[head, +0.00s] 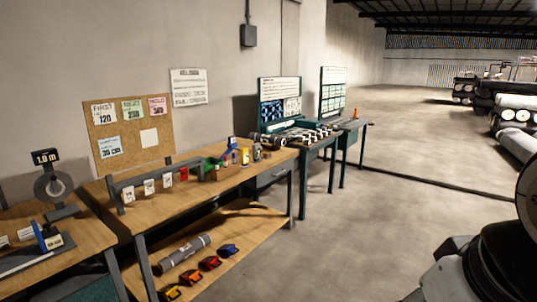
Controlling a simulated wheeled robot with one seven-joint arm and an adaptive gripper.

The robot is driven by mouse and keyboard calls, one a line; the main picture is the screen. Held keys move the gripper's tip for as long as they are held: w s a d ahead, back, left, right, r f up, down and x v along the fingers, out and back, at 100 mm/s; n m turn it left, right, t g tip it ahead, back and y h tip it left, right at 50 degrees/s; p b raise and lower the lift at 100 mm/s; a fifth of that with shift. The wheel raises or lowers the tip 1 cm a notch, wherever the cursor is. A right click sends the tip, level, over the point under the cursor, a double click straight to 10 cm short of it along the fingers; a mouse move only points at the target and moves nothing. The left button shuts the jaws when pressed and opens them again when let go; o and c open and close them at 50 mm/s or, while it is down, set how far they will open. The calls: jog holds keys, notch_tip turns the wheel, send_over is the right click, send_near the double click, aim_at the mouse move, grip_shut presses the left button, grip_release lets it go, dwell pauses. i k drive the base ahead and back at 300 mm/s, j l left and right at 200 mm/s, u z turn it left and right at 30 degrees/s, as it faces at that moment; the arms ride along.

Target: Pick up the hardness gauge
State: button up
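I cannot tell for sure which thing is the hardness gauge. A small grey upright device (257,152) stands near the far end of the long wooden workbench (190,193) and may be it, but it is too small to read. A yellow-and-white item (244,156) stands just left of it, and dark rolls lie to its right. My arm shows in part at the lower right, well away from the bench. My gripper is not in view.
A green bin (217,167) and a grey rail with hanging tags (150,187) stand on the bench. Its lower shelf holds a grey roll (185,253) and several colored items. Green tables (315,147) stand beyond. The concrete floor (400,200) right of the bench is clear.

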aim_at(256, 147)
jog(key=i+z, duration=0.15)
jog(key=i, duration=3.3)
jog(key=i+l+u, duration=0.1)
jog(key=i, duration=0.65)
jog(key=i+l+u, duration=0.1)
jog(key=i, duration=0.65)
